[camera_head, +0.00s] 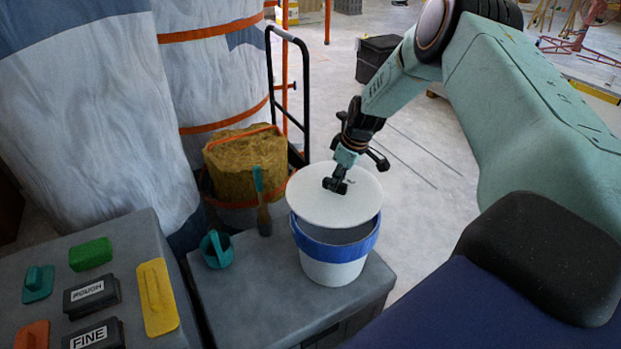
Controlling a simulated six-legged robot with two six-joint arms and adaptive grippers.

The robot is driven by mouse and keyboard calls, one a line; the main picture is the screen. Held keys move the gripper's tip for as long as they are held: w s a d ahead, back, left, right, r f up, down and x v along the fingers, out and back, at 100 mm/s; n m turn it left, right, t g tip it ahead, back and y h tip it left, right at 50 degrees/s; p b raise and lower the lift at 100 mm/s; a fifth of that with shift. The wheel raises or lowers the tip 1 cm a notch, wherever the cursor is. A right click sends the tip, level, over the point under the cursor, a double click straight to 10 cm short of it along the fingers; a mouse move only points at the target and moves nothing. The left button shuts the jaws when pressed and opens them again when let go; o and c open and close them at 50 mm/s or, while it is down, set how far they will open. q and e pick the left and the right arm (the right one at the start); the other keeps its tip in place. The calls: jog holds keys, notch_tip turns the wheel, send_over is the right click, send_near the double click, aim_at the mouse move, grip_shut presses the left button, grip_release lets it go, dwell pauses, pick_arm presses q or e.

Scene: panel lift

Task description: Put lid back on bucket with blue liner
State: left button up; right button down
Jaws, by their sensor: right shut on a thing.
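The white bucket (334,272) stands upright on a grey box top, with a blue liner (322,249) folded over its rim. The round white lid (313,205) is above the bucket, shifted toward the back, and covers the far part of the opening. The front part of the opening shows grey inside. My right gripper (336,185) is shut on the lid near its middle, at a small handle mostly hidden by the fingers. I cannot tell whether the lid touches the far rim. My left gripper is not in view.
Another grey surface at left holds sanding blocks and a yellow float (157,298). Wrapped columns and a black hand truck (304,90) stand behind.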

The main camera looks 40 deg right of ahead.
aim_at(339, 197)
jog(key=shift+s+d+f, duration=0.15)
jog(key=shift+d, duration=0.25)
notch_tip(339, 197, down, 6)
jog(key=b, duration=0.5)
jog(key=shift+f+b, duration=0.15)
jog(key=shift+b, duration=0.2)
dwell(0.4)
jog(key=shift+f+b, duration=0.15)
jog(key=shift+b, duration=0.25)
dwell(1.4)
jog(key=c, duration=1.1)
grip_release()
